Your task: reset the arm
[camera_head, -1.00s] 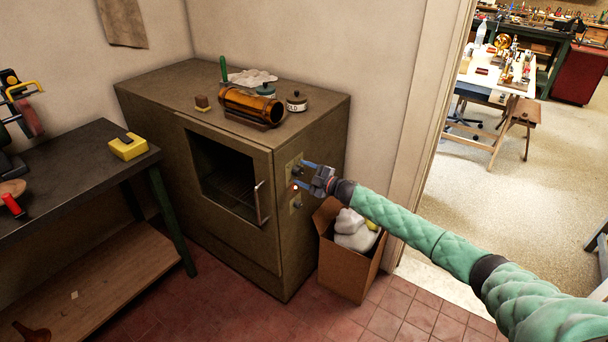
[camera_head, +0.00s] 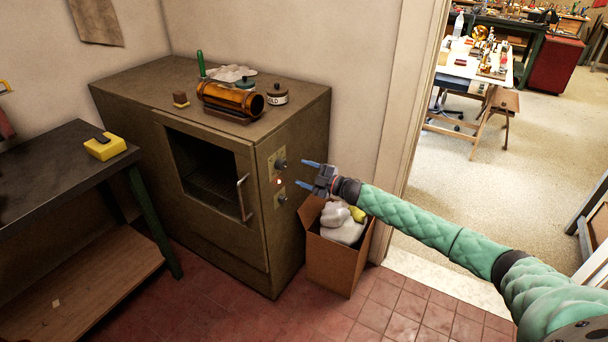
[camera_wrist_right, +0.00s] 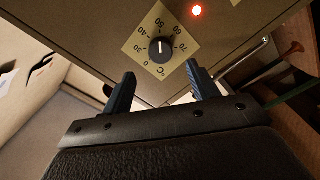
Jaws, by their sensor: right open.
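My right gripper (camera_head: 308,172) is open and empty, a little to the right of the oven's control panel in the head view. Its two blue fingers are apart and point at the panel; they also show in the right wrist view (camera_wrist_right: 160,92). The oven (camera_head: 270,228) is a brown metal cabinet. Its upper knob (camera_head: 281,164) sits on a yellow temperature scale; in the wrist view the black knob (camera_wrist_right: 161,50) lies beyond the fingertips, apart from them. A red lamp (camera_wrist_right: 197,10) is lit. A lower knob (camera_head: 282,198) also shows. My left gripper is out of view.
A cardboard box (camera_head: 330,262) with white and yellow stuff stands below my right gripper. An amber cylinder (camera_head: 228,100) and small pots stand on the oven. A dark bench (camera_head: 50,170) with a yellow block (camera_head: 104,147) is at left. A doorway opens at right.

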